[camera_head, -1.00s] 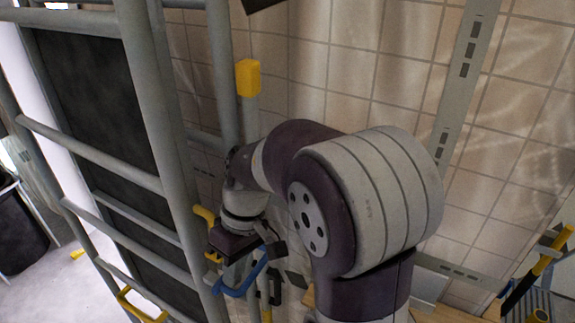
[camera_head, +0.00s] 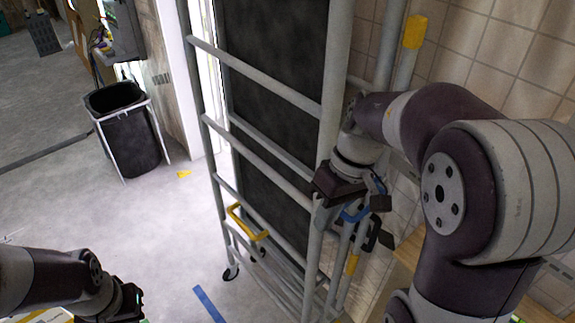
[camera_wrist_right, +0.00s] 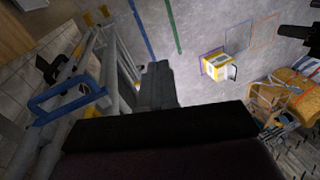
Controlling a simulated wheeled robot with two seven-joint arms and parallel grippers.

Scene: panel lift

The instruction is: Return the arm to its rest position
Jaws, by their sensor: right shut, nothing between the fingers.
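My right arm reaches across the right half of the head view, bent at the elbow. Its gripper (camera_head: 380,205) points down in front of the grey metal frame (camera_head: 262,92), close to a blue handle (camera_head: 356,213). The gripper is shut with nothing between its fingers. In the right wrist view, the dark gripper (camera_wrist_right: 156,88) shows in the middle, with the blue handle (camera_wrist_right: 66,98) to its left and apart from it. My left gripper (camera_head: 132,302) shows at the lower left of the head view, low over the floor; its fingers are too dark to read.
The tall frame on castors holds a dark panel (camera_head: 268,125) and has a yellow handle (camera_head: 246,222). A black bin (camera_head: 128,140) stands further left. A tiled wall (camera_head: 470,60) is behind my right arm. Open grey floor (camera_head: 120,220) lies between the bin and my left arm.

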